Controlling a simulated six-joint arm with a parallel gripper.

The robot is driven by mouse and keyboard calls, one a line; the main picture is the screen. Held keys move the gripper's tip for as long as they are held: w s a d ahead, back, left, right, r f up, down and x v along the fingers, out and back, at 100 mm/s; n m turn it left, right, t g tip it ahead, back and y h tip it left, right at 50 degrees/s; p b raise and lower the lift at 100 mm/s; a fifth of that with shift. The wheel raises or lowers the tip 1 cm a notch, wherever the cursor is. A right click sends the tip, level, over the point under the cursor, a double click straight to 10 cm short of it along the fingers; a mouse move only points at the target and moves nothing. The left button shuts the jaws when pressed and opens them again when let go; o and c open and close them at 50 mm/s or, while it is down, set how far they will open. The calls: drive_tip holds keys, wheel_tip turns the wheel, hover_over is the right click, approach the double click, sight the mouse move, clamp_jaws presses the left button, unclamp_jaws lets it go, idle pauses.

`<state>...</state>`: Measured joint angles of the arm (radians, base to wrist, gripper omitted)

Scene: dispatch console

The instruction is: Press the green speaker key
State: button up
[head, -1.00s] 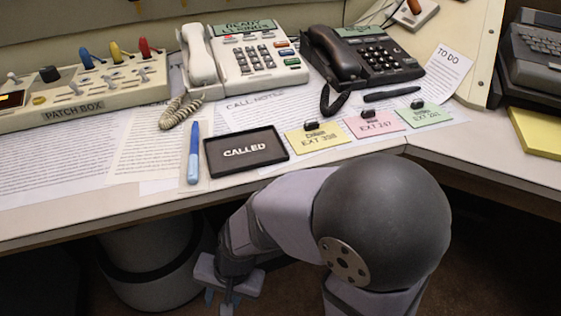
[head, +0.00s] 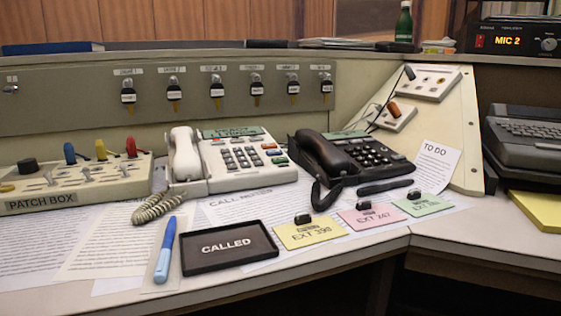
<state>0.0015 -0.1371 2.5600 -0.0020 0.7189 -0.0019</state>
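The white desk phone (head: 232,160) stands on the console desk, left of the black phone. Its handset (head: 185,153) rests along its left side, with a coiled cord in front. A column of coloured keys runs down the right of its keypad. The lowest one is a small green key (head: 281,161), below a blue key (head: 274,153) and an orange-red key (head: 268,146). Any lettering on the green key is too small to read. The green key is uncovered in this view. My gripper and arm are not in view.
The black phone (head: 365,157) stands close on the right. A patch box (head: 75,187) with coloured levers is at left. A CALLED tray (head: 228,246), blue pen (head: 165,250) and paper tags lie in front. A key panel (head: 60,104) rises behind.

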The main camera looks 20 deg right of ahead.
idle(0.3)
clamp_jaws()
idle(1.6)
